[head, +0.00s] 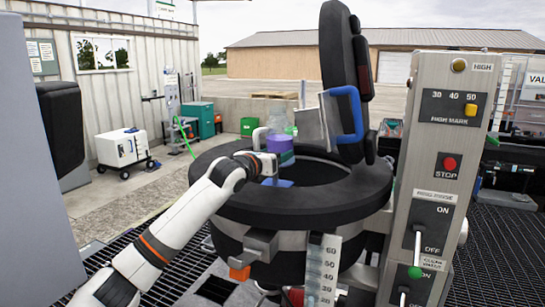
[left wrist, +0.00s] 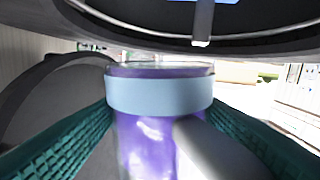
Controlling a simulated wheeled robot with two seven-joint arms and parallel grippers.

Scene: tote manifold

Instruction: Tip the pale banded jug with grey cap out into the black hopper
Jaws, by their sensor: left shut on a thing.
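The jug (head: 280,142) shows a clear part above and purple below in the head view. In the left wrist view the jug (left wrist: 160,92) has a pale blue band and purple below it. I cannot make out a grey cap. My left gripper (head: 274,162) is shut on the jug, with a teal finger pad on each side. It holds the jug roughly upright over the near-left part of the black hopper (head: 330,205). The hopper's thick round rim surrounds a dark opening, partly hidden by my gripper and the jug. My right gripper is out of view.
The hopper's black lid (head: 337,45) stands raised behind the opening, with a blue handle (head: 345,112). A grey control panel (head: 440,170) with switches stands close on the right. A level scale (head: 322,268) is on the hopper's front. A white wheeled box (head: 122,148) stands far left.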

